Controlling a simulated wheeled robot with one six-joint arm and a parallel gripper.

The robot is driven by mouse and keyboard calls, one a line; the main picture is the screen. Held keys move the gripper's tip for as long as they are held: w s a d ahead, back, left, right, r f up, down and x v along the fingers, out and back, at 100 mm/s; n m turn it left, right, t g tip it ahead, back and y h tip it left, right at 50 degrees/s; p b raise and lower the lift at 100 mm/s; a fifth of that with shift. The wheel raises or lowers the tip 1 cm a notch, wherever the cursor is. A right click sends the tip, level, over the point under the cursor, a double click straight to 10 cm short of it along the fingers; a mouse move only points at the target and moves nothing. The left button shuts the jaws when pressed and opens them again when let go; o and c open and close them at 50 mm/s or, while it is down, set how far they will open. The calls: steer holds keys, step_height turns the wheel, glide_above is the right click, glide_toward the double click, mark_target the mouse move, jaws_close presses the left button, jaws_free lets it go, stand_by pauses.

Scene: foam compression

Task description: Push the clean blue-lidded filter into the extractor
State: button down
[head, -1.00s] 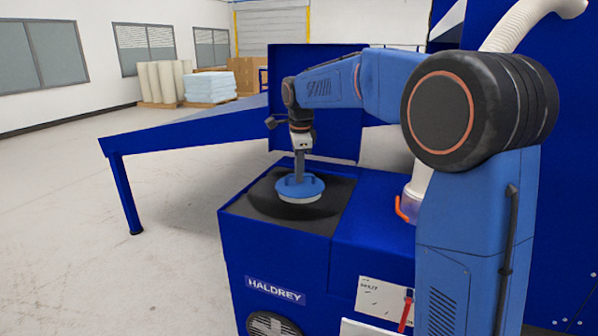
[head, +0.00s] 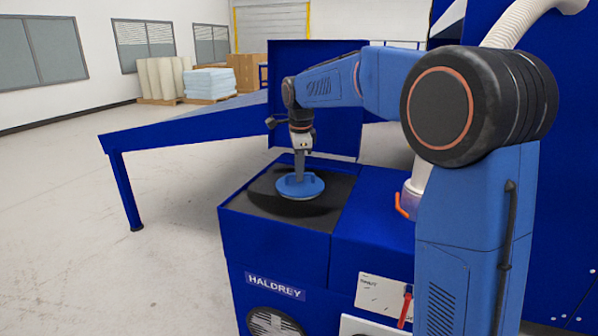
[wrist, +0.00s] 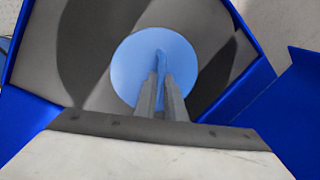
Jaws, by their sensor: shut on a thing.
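The blue-lidded filter (head: 300,187) sits upright in the dark top of the blue extractor (head: 272,245). Only its blue lid and a thin pale rim below show; the rest is hidden in the opening. My gripper (head: 300,172) points straight down, shut on the lid's raised handle. In the wrist view the round blue lid (wrist: 128,72) lies beyond my gripper (wrist: 160,78), whose two fingers close on the upright blue handle.
The extractor's raised blue cover (head: 318,95) stands open behind the arm. A blue sloping table (head: 190,132) is at the left. A white hose (head: 515,25) runs at the upper right.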

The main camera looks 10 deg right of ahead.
steer(key=shift+f, duration=0.25)
stand_by(0.7)
steer(key=c, duration=1.7)
jaws_free()
steer(key=shift+c, duration=0.2)
step_height(320, 180, up, 17)
steer(key=s, duration=0.3)
steer(key=s+d+f+n, duration=0.2)
steer(key=s+n, duration=0.1)
steer(key=s, duration=0.4)
steer(key=s+d+f+n+t, duration=0.1)
steer(key=s+f+n, duration=0.15)
steer(key=s, duration=0.35)
steer(key=s+d+f+n, duration=0.2)
steer(key=s+n, duration=0.2)
steer(key=s, duration=0.3)
steer(key=s+d+f+n+t, duration=0.1)
steer(key=s+f+n, duration=0.8)
steer(key=s+f, duration=1)
steer(key=shift+s+d+n+t, duration=0.4)
steer(key=shift+s+d, duration=0.15)
steer(key=shift+d, duration=0.15)
